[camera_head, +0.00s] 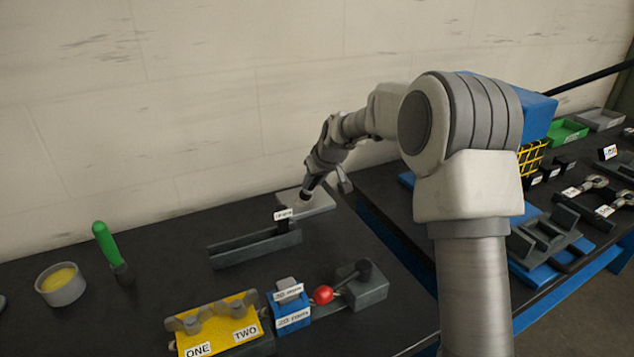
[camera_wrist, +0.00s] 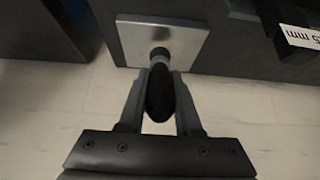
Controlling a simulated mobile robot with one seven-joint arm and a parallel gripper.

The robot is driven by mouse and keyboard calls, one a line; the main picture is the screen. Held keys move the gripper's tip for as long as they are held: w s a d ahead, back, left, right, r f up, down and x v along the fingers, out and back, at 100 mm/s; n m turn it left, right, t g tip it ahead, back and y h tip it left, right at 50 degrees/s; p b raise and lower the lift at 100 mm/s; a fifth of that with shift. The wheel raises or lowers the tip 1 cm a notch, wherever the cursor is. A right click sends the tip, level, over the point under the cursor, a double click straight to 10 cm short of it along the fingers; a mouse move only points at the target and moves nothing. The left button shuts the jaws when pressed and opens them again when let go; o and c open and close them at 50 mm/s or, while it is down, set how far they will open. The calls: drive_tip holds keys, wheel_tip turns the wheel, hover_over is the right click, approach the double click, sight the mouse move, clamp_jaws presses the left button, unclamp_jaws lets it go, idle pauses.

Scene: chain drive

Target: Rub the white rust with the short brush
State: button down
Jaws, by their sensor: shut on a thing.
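My gripper (camera_head: 312,180) is at the far edge of the dark table, low over a flat pale grey plate (camera_head: 322,205). In the wrist view my gripper (camera_wrist: 160,80) is shut on a short black handle (camera_wrist: 160,97), which looks like the short brush. Its grey end meets the plate (camera_wrist: 192,47), or sits just above it; I cannot tell which. The bristles are hidden. No white rust can be made out on the plate at this size.
A long grey channel (camera_head: 255,249) lies left of the plate. A green-handled tool (camera_head: 105,245) and a pot of yellow stuff (camera_head: 62,286) stand at left. A yellow block (camera_head: 215,325), a blue block (camera_head: 291,315) and a red knob (camera_head: 322,295) are in front. A second table is at right.

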drive_tip(key=shift+w+a+p, duration=0.25)
drive_tip(key=shift+w+p, duration=0.1)
drive_tip(key=shift+w, duration=0.3)
drive_tip(key=shift+w+a+p, duration=0.3)
drive_tip(key=shift+w+p, duration=0.1)
drive_tip(key=shift+w, duration=0.2)
drive_tip(key=shift+w+a+p, duration=0.25)
drive_tip(key=shift+w+p, duration=0.1)
drive_tip(key=shift+w, duration=0.3)
drive_tip(key=shift+w+d, duration=0.2)
drive_tip(key=shift+d, duration=0.35)
drive_tip(key=shift+s+d+f+b, duration=0.1)
drive_tip(key=shift+s+d+b, duration=0.1)
drive_tip(key=shift+s+b, duration=0.35)
drive_tip(key=shift+s+d+f+b, duration=0.1)
drive_tip(key=shift+s+d+b, duration=0.05)
drive_tip(key=shift+s+b, duration=0.35)
drive_tip(key=shift+s+d+r+b, duration=0.1)
drive_tip(key=shift+s+d+b, duration=0.35)
drive_tip(key=shift+s, duration=0.45)
drive_tip(key=shift+s+d+r+b, duration=0.1)
drive_tip(key=shift+s+d+b, duration=0.2)
drive_tip(key=shift+s+b, duration=0.45)
drive_tip(key=shift+s+d+b, duration=0.35)
drive_tip(key=shift+s, duration=0.65)
drive_tip(key=shift+r, duration=0.1)
drive_tip(key=shift+r+p, duration=1.95)
drive_tip(key=shift+r, duration=0.95)
